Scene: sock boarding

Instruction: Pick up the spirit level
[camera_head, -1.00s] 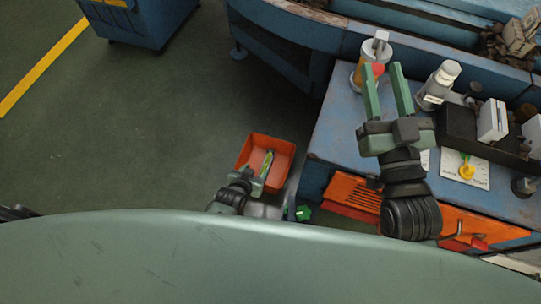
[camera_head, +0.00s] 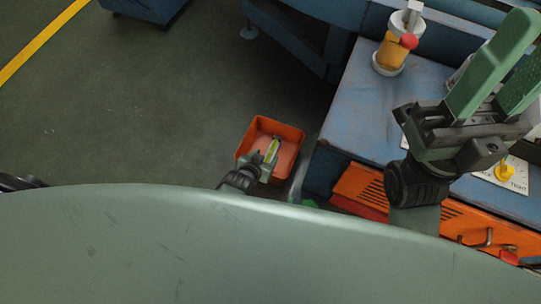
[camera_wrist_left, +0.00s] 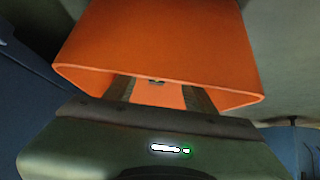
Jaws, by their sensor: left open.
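The spirit level appears as a small yellow-green bar (camera_head: 273,147) in the orange bin (camera_head: 291,127) in the head view. My left gripper (camera_head: 266,160) is open at the near side of the bin, close to the bar. Whether they touch cannot be told. In the left wrist view, the bin wall (camera_wrist_left: 160,45) fills the upper middle, and my left gripper's fingers (camera_wrist_left: 160,92) stand apart before the bin opening. The bar is not clear there. My right gripper (camera_head: 520,55) is open and empty, raised above the workbench at the right.
A blue workbench (camera_head: 365,110) stands right of the bin, with a yellow and white bottle-like object (camera_head: 390,52) with a red part on it. Orange drawers (camera_head: 365,185) sit under its top. Green floor (camera_head: 150,110) is clear to the left.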

